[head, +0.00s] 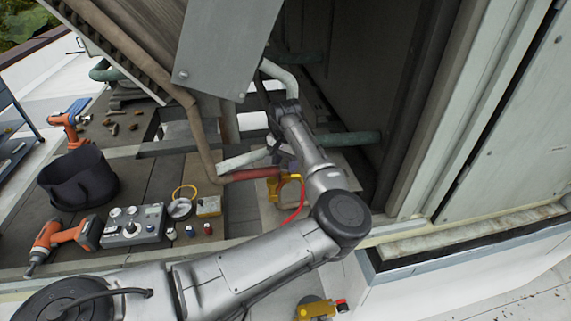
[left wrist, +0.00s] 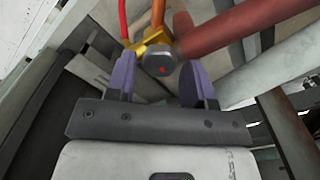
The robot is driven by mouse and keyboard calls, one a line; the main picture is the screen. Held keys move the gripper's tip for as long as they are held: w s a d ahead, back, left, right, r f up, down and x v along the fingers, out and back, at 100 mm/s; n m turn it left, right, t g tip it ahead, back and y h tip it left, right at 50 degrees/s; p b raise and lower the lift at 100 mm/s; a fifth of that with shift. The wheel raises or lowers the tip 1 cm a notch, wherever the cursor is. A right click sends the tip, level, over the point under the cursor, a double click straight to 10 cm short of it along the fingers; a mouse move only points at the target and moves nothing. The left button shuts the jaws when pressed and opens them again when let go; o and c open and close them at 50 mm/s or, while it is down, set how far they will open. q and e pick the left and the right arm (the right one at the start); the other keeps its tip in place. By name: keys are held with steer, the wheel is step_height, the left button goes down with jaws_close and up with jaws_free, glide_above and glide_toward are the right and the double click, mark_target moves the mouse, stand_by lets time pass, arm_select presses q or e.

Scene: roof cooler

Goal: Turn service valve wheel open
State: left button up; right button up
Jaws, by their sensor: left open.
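I cannot tell for sure that this knob is the service valve wheel. My left gripper (left wrist: 157,80) is open, its purple fingers on either side of the knob; whether they touch it is unclear. In the head view the yellow valve (head: 289,181) sits at the end of a red pipe (head: 250,174), and my left gripper (head: 281,157) is beside it, partly hidden by my arm. My right gripper is out of view.
A red hose (head: 300,205) hangs from the valve. Pale and green pipes (head: 350,138) and the cooler's panels crowd the space. On the deck at left are a black bag (head: 78,180), a grey control box (head: 133,225) and an orange drill (head: 62,236).

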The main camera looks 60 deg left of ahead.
arm_select(q)
steer(key=shift+f, duration=0.45)
steer(key=shift+c, duration=0.4)
